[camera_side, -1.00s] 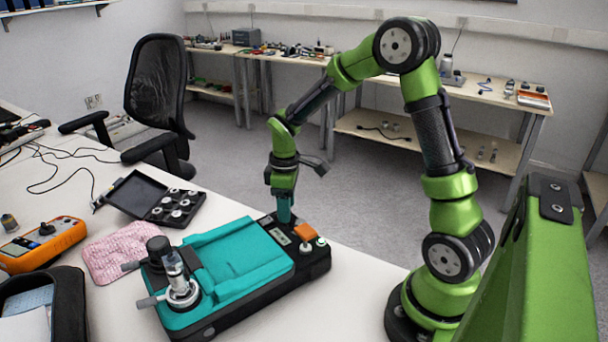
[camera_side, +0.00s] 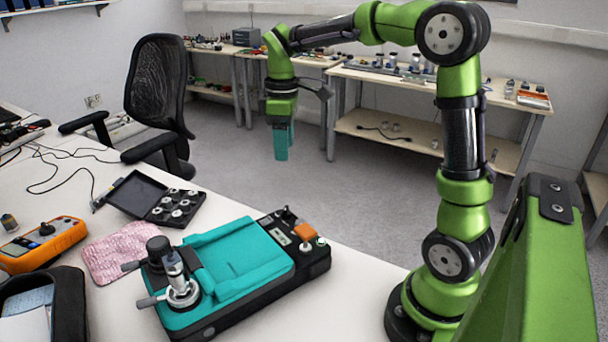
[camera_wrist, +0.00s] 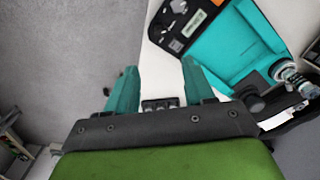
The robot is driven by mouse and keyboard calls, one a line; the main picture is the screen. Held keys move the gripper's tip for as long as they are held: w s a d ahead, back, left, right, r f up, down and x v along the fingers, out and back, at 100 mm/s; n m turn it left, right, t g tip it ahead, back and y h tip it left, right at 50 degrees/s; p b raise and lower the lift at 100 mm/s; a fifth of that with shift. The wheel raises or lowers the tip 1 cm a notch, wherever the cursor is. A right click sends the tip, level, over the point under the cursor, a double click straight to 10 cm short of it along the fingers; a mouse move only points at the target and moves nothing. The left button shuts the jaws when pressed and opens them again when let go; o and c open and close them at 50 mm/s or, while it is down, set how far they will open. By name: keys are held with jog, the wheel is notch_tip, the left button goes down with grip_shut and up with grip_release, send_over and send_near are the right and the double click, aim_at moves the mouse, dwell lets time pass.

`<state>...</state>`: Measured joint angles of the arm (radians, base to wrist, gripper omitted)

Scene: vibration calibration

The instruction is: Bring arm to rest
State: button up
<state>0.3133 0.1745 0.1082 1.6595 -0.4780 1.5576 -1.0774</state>
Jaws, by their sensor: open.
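My gripper (camera_side: 282,142) hangs in the air with its teal fingers pointing down, above and behind the far right end of the calibration unit. In the wrist view its two teal fingers (camera_wrist: 158,88) are apart, with nothing between them. The calibration unit (camera_side: 238,264) is teal and black and lies on the white table. An orange switch (camera_side: 305,232) and a white knob beside it sit at its right end. A clear and metal cylinder fitting (camera_side: 177,276) stands upright at its left end. The unit also shows in the wrist view (camera_wrist: 228,42).
On the white table (camera_side: 365,290) are an open black case of small weights (camera_side: 130,193), a pink cloth (camera_side: 118,250), an orange meter (camera_side: 42,244) and a black pouch (camera_side: 62,305). A black chair (camera_side: 158,90) stands behind. The air around my gripper is clear.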

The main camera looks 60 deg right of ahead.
dwell(0.3)
jog(key=s+a+r+m+t+y, duration=0.1)
jog(key=s+a+m+t+y, duration=0.1)
jog(key=s+a+m+t, duration=0.5)
jog(key=s+a+m, duration=0.1)
jog(key=s+a, duration=0.3)
jog(key=s, duration=0.3)
jog(key=shift+a+m, duration=0.35)
jog(key=shift+m, duration=0.05)
jog(key=shift+s+r, duration=0.1)
jog(key=shift+c, duration=0.3)
